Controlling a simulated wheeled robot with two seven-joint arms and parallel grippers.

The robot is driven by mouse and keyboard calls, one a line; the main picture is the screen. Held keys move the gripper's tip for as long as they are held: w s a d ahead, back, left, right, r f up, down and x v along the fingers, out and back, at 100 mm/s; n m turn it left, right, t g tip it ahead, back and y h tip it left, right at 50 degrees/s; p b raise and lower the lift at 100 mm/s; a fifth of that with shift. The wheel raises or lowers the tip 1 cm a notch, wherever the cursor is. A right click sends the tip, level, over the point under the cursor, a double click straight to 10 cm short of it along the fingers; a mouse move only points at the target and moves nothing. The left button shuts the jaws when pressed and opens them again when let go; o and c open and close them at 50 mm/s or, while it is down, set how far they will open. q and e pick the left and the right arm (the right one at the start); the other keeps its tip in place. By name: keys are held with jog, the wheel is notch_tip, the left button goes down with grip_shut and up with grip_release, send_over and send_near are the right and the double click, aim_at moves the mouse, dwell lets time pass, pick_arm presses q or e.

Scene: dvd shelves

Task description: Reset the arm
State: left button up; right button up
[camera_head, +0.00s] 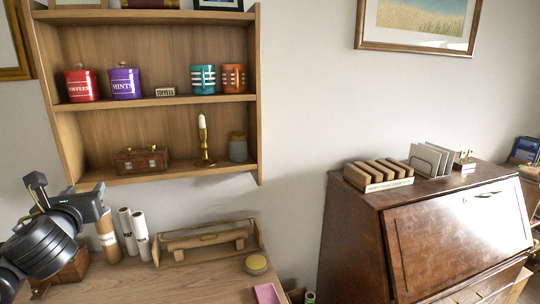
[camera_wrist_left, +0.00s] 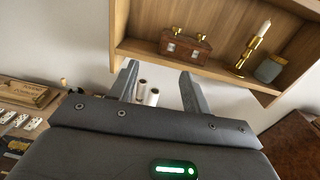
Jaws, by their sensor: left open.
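My left arm comes in from the left edge in the head view. Its gripper (camera_head: 68,188) is in front of the wall, left of and below the wall shelf (camera_head: 150,102). In the left wrist view the two fingers of the left gripper (camera_wrist_left: 159,72) stand apart with nothing held between them. White paper rolls (camera_wrist_left: 150,94) show beyond the fingers. My right arm and gripper are not in view.
The shelf holds red (camera_head: 81,86) and purple tins (camera_head: 125,84), cups, a wooden box (camera_head: 141,160) and a candlestick (camera_head: 205,150). Below, the desk (camera_head: 190,282) bears rolls and a wooden holder (camera_head: 205,243). A brown bureau (camera_head: 450,235) stands at right. The wall between is bare.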

pick_arm(q)
jog(key=s+d+f+n+g+h, duration=0.1)
jog(key=s+d+f+n+g, duration=0.2)
jog(key=f, duration=0.6)
jog(key=s+d+f+n+g+h, duration=0.1)
jog(key=s+d+f+n+h, duration=0.15)
jog(key=f+n, duration=0.55)
jog(key=s+d+f+n+g+h, duration=0.15)
jog(key=d+f, duration=0.25)
jog(key=f, duration=0.7)
jog(key=s+d+f+n+g, duration=0.25)
jog(key=s+f+n, duration=0.35)
jog(key=s, duration=0.3)
jog(key=s+d+f+n+g+h, duration=0.1)
jog(key=s+d+f+n+g, duration=0.15)
jog(key=s+f+n, duration=0.45)
jog(key=s+d+f+n+g, duration=0.25)
jog(key=s+f+n, duration=0.2)
jog(key=s, duration=0.55)
notch_tip(320, 180, down, 27)
jog(key=s+g, duration=0.1)
jog(key=g, duration=0.1)
jog(key=s+a+f, duration=0.3)
jog(key=s+f, duration=1.1)
jog(key=s, duration=0.1)
jog(key=shift+s+f+m+g, duration=0.15)
jog(key=shift+s+m+g, duration=0.15)
jog(key=shift+s+g, duration=0.1)
